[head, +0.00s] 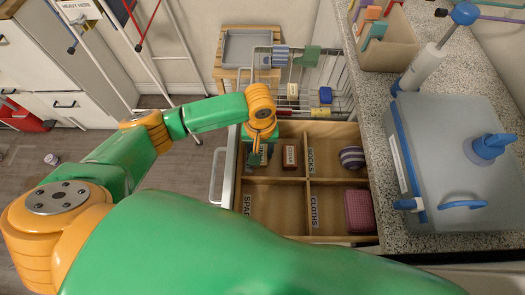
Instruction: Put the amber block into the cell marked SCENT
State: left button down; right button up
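A wooden drawer (281,182) stands open, split into cells. The labels SOCKS (311,161) and CLOTHS (315,209) are readable. A label starting SPA (247,204) is partly readable at the front left, and I cannot read a SCENT mark. My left gripper (256,146) points down over the back-left cell, its fingers too small and overlapped to show open or shut. A dark green item (264,157) shows beside and below it. A reddish-brown block (290,156) with a pale label lies to its right. I cannot make out the amber block for certain. My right gripper is out of view.
A striped roll (352,157) and a pink cloth (359,211) lie in the right cells. A wire rack (310,90) stands behind the drawer. The stone counter (375,110) at right holds a tan bin (388,45) and a grey lidded box (455,150).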

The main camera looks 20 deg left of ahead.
pick_arm(q)
jog(key=shift+f, duration=0.3)
jog(key=shift+c, duration=1.7)
grip_release()
jog(key=shift+f, duration=0.1)
notch_tip(320, 180, up, 12)
jog(key=p, duration=0.2)
jog(key=shift+r, duration=0.25)
